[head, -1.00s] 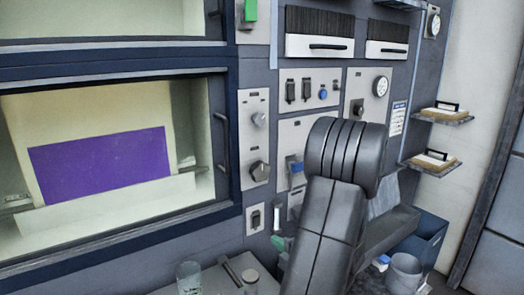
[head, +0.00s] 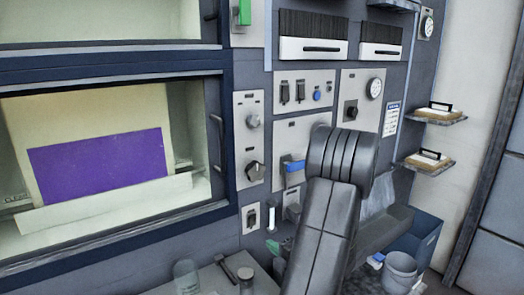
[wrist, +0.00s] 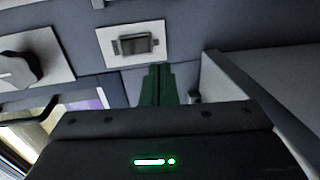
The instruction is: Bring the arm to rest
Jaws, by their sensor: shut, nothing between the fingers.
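In the wrist view my gripper (wrist: 157,85) shows as two dark green fingers pressed together, shut and empty. Its fingertips are just below a white plate with a grey rocker switch (wrist: 134,45), apart from it as far as I can tell. A dark knob (wrist: 18,68) on a pale plate is to the left.
The tunnel window (head: 217,150) with a purple panel (head: 98,167) inside is on the left. Below are a counter (head: 215,280) with a glass (head: 186,277) and a jar (head: 246,281). A grey bucket (head: 400,270) and blue bin (head: 428,236) stand right of my arm. Shelves (head: 440,121) hold blocks.

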